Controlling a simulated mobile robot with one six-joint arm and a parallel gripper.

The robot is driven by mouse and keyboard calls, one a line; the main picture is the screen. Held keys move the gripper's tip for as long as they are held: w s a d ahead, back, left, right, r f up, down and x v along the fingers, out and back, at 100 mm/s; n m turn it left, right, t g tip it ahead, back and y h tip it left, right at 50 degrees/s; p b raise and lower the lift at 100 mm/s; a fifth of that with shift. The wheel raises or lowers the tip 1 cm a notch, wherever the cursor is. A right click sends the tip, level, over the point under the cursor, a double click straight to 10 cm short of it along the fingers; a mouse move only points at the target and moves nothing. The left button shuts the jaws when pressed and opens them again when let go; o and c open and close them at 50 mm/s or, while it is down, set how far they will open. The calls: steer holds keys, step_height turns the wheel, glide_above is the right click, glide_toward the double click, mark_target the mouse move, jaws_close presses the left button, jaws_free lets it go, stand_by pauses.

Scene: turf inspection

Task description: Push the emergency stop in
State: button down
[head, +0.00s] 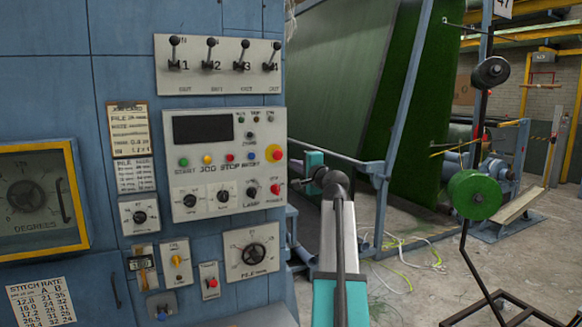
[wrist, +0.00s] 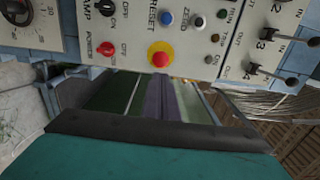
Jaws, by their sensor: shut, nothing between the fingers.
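The emergency stop is a red mushroom button (head: 274,153) on a yellow round base, at the upper right of the grey control panel (head: 190,150). In the wrist view the emergency stop (wrist: 160,55) is near the top middle, uncovered. My gripper (head: 298,184) is just right of the panel's edge in the head view, below and right of the button, and partly hidden by my arm. It is shut and empty. In the wrist view its teal body and dark edge (wrist: 160,135) fill the bottom. A gap shows between it and the button.
A red power knob (head: 275,189) sits below the button, and blue and white buttons lie beside it. A plate with several toggle levers (head: 224,64) is above. A blue frame with green turf (head: 400,130) stands behind at right.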

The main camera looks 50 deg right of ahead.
steer(key=shift+v, duration=0.85)
steer(key=shift+w+a, duration=0.1)
steer(key=shift+w, duration=0.05)
